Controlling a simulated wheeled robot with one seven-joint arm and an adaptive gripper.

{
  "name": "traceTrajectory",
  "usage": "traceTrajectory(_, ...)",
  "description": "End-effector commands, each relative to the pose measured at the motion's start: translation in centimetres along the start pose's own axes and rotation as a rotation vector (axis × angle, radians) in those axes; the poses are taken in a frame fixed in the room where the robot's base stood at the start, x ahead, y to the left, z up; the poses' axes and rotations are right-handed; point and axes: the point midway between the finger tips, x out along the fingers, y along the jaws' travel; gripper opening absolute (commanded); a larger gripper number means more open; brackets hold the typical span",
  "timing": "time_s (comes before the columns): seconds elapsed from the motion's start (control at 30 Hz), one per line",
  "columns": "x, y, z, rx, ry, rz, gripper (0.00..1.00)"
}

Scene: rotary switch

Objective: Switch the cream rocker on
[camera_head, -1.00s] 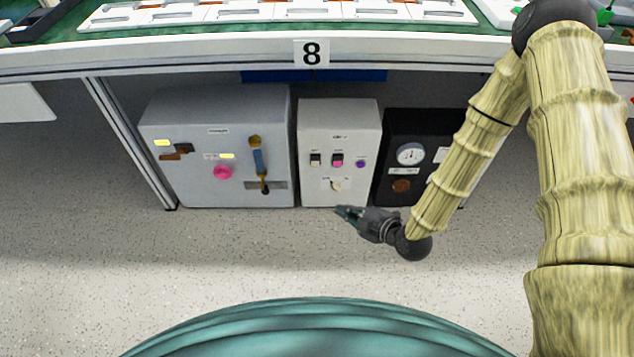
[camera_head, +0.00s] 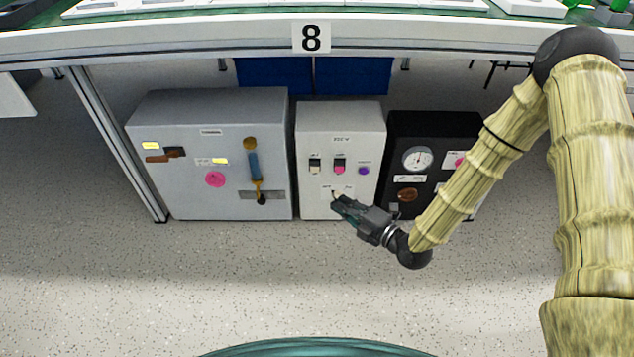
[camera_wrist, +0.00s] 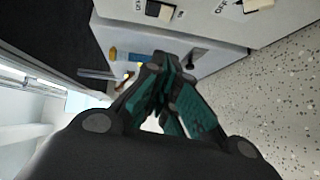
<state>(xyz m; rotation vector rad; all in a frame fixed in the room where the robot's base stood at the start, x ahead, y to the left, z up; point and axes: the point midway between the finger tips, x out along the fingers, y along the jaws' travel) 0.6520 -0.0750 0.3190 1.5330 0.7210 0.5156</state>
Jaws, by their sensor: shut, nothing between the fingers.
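The cream rocker (camera_head: 315,166) is at the upper left of the front of the middle white box (camera_head: 312,205), with black showing above its cream part. A black-and-cream rocker (camera_wrist: 160,10), seemingly the same one, shows at the top edge of the wrist view. My gripper (camera_head: 336,204) is shut and empty, below and slightly right of the rocker, apart from it. In the wrist view my gripper (camera_wrist: 165,70) points toward the boxes. It partly covers the small cream knob (camera_head: 337,194) low on the white box.
A pink rocker (camera_head: 340,166) and a purple button (camera_head: 363,170) sit right of the cream rocker. A grey box (camera_head: 230,195) with a blue-handled lever (camera_head: 255,166) stands left, a black box (camera_head: 445,130) with a gauge right. The table edge (camera_head: 200,45) overhangs them. The floor in front is clear.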

Motion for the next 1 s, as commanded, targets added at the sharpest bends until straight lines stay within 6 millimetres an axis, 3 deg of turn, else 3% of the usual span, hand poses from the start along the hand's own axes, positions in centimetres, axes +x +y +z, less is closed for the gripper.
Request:
traceTrajectory(0.37, 0.8, -0.2, 0.1, 0.001, -0.001, 0.000, 0.00)
traceTrajectory(1.0, 10.6, -0.4, 0.5, 0.001, -0.002, 0.001, 0.00)
